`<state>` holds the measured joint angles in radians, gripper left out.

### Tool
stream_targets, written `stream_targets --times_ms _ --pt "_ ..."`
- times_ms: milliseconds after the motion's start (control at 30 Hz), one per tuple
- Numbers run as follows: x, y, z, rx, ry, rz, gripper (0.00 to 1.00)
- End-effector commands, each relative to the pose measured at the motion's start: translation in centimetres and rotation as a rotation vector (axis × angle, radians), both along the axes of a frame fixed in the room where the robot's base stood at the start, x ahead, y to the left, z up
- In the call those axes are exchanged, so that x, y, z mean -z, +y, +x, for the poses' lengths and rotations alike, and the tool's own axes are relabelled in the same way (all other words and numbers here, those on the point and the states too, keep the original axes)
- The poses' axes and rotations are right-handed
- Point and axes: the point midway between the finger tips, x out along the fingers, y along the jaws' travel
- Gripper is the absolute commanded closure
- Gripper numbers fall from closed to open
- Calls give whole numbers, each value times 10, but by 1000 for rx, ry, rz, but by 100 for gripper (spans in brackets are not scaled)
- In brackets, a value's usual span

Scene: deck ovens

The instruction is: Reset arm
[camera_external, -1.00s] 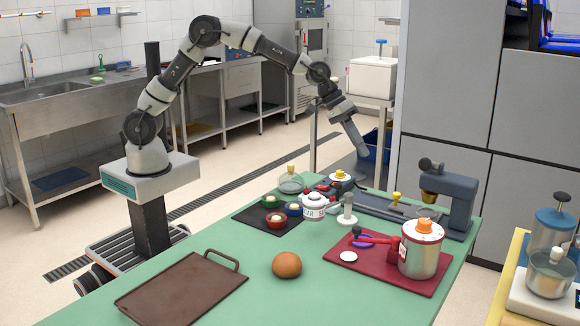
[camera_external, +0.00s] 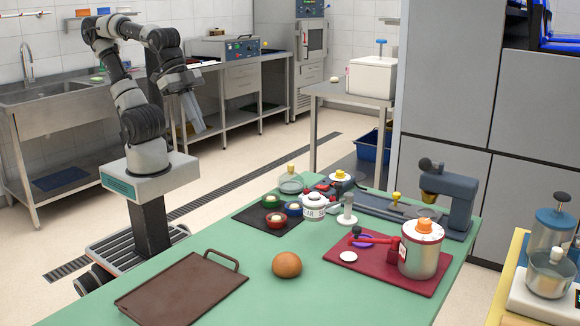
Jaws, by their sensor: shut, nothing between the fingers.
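My arm stands behind the green table at the left, folded back over its own base. My gripper (camera_external: 191,116) hangs below the wrist, pointing down, well above the floor and apart from the table. It is shut and holds nothing. The fingertips are small and partly blurred in this view.
The green table (camera_external: 300,300) bears a brown tray (camera_external: 180,292), a brown ball-shaped item (camera_external: 286,264), a dark mat (camera_external: 250,217) with small bowls, and a red board (camera_external: 345,262) with a metal canister (camera_external: 418,255). A sink counter (camera_external: 60,95) stands behind my arm.

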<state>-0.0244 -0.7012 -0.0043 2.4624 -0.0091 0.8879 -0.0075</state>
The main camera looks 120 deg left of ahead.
Motion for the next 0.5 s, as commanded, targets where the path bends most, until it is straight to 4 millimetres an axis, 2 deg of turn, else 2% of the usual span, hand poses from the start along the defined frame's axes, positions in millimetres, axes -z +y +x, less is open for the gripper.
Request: stream_targets --times_ms 67,100,267,500 --pt "9 -5 -19 41 -2 12 100" --pt "-14 -4 -16 35 0 11 100" --pt "-48 -4 -15 31 2 10 100" --pt "-113 -4 -14 30 1 10 100"
